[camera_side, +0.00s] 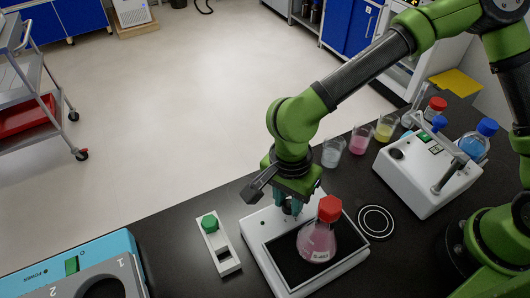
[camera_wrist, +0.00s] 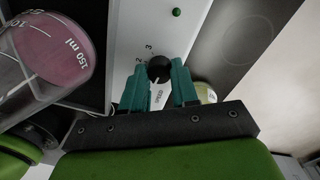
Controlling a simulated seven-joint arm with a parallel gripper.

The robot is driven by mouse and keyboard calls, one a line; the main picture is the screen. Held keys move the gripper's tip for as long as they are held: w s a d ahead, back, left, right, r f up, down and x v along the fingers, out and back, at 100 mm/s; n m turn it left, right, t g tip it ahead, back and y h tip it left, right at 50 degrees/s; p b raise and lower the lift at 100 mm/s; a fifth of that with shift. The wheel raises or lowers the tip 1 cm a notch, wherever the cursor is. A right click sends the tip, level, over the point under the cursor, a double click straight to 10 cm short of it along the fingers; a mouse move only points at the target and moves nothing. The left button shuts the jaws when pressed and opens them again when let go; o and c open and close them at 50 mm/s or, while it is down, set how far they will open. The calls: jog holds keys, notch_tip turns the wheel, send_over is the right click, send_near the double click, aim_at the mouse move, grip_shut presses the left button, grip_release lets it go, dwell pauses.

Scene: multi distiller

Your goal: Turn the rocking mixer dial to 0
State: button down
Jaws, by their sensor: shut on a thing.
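The rocking mixer (camera_side: 262,232) is a white box with a black tray on top, on the dark bench. Its black round dial (camera_wrist: 159,69) shows in the wrist view on the white panel, with the digits 2 and 3 and the word SPEED printed around it. My gripper (camera_wrist: 160,76) has its teal fingers on either side of the dial, shut on it. In the side view my gripper (camera_side: 290,205) points down at the mixer's far end and mostly hides the dial. I cannot tell which number the dial points to.
A red-capped flask (camera_side: 317,242) of pink liquid stands on the tray close to my gripper; it also shows in the wrist view (camera_wrist: 45,55). Beakers (camera_side: 360,139) and another white device (camera_side: 420,175) stand at right.

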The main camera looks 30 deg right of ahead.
aim_at(285, 202)
jog(key=shift+n, duration=0.6)
jog(key=c, duration=0.9)
grip_release()
jog(key=shift+o, duration=0.2)
notch_tip(285, 202, up, 12)
jog(key=shift+w+a, duration=0.15)
jog(key=shift+w, duration=0.1)
jog(key=shift+w, duration=0.1)
